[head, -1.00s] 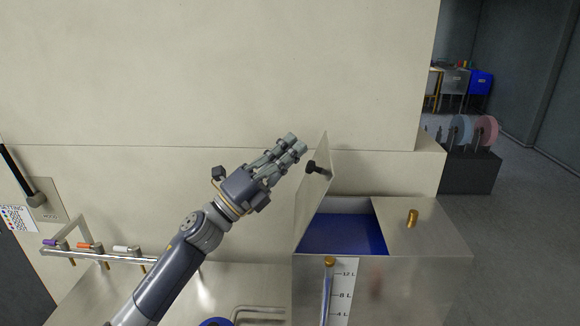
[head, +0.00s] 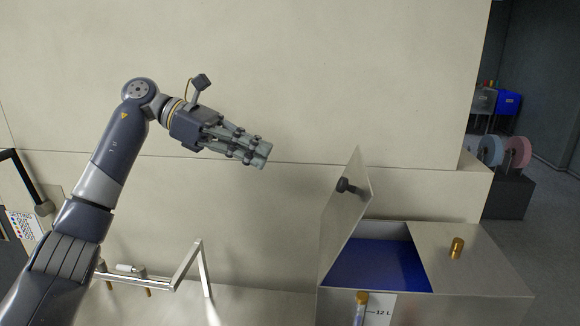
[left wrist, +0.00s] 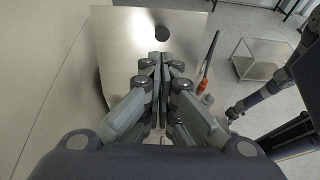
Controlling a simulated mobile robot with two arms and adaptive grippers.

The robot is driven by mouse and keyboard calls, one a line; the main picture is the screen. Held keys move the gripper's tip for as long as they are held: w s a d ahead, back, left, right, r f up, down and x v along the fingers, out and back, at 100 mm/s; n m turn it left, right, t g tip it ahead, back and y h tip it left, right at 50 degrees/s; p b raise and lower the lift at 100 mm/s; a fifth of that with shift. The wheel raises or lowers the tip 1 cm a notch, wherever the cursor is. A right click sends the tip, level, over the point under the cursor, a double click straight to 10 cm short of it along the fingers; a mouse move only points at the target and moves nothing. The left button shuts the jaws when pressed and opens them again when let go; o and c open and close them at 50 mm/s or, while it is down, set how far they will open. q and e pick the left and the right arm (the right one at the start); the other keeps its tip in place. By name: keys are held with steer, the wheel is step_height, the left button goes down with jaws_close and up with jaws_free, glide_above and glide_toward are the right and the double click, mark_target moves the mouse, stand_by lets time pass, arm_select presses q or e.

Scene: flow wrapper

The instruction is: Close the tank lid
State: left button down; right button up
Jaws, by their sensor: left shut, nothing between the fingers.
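The tank (head: 470,270) is a metal box at the lower right of the head view, with a blue inside showing through its opening. Its lid (head: 345,220) stands open, tilted up at the left side of the opening, with a black knob (head: 345,185) on its face. My left gripper (head: 262,158) is shut and empty in the air, left of the lid and apart from it. In the left wrist view my shut fingers (left wrist: 160,62) point toward a metal panel with a dark round spot. My right gripper does not show in the head view; a dark arm shows at the right of the wrist view, its end unclear.
A brass knob (head: 457,248) stands on the tank's fixed top. A brass-capped level gauge (head: 361,299) is on its front. A metal rail frame (head: 190,268) rises left of the tank. A pale wall stands behind. A cart (left wrist: 258,62) shows in the wrist view.

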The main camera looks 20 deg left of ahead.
arm_select(q)
steer(key=p, duration=0.4)
glide_toward(356, 186)
step_height(356, 186, down, 3)
steer(key=d, duration=0.2)
steer(key=shift+w+d+f, duration=0.1)
steer(key=shift+d+f, duration=0.15)
steer(key=shift+d, duration=0.15)
steer(key=shift+d+r+p, duration=0.1)
steer(key=shift+p, duration=0.25)
steer(key=d+y, duration=0.1)
steer(key=d, duration=0.1)
steer(key=w+d+y+p, duration=0.1)
steer(key=d+y, duration=0.1)
steer(key=d+f+y+p, duration=0.1)
steer(key=d, duration=0.1)
steer(key=shift+w+d+g+y, duration=0.15)
steer(key=shift+d+g+y, duration=0.15)
steer(key=shift+g, duration=0.1)
steer(key=w+d+f+y+b, duration=0.1)
steer(key=d+f+y+b, duration=0.1)
steer(key=d+f, duration=0.6)
steer(key=shift+w+d+f+g+y+b, duration=0.35)
steer(key=shift+f+y, duration=0.15)
steer(key=shift+f, duration=0.3)
steer(key=shift+s+f, duration=0.1)
